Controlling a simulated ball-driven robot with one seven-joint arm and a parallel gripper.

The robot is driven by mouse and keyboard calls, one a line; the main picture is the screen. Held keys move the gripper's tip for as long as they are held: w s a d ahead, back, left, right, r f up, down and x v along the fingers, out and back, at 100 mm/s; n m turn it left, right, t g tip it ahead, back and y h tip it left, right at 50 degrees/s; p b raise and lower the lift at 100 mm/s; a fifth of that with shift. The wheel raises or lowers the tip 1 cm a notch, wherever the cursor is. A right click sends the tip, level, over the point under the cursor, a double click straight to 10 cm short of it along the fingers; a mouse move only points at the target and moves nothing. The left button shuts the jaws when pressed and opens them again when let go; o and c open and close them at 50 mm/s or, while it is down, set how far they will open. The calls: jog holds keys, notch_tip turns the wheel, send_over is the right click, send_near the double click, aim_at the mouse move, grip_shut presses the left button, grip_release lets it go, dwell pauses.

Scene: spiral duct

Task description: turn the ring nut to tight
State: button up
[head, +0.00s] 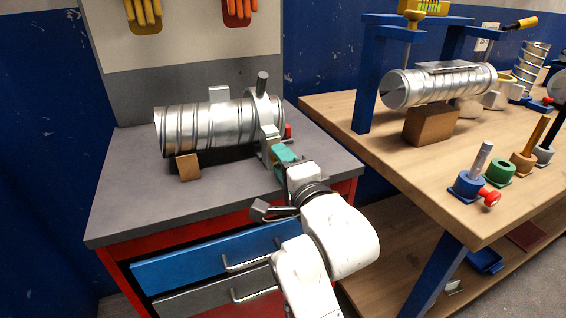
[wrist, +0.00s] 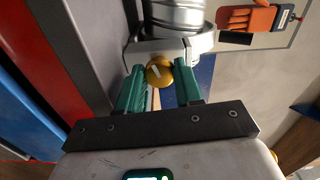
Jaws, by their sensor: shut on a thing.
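The ring nut (wrist: 158,72) is a round gold knob with a white mark, in the wrist view. It sits at the grey clamp ring (head: 268,122) around the end of a silver spiral duct (head: 205,127). In the head view my gripper (head: 284,153) reaches the clamp's front side, and the nut is hidden there.
The cabinet top (head: 125,195) is clear at left and front. A wooden bench (head: 400,150) at right holds another duct (head: 440,84) and several tools.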

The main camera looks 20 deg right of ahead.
jog(key=o, duration=1)
jog(key=shift+o, duration=0.2)
jog(key=s, duration=1)
jog(key=shift+s, duration=0.4)
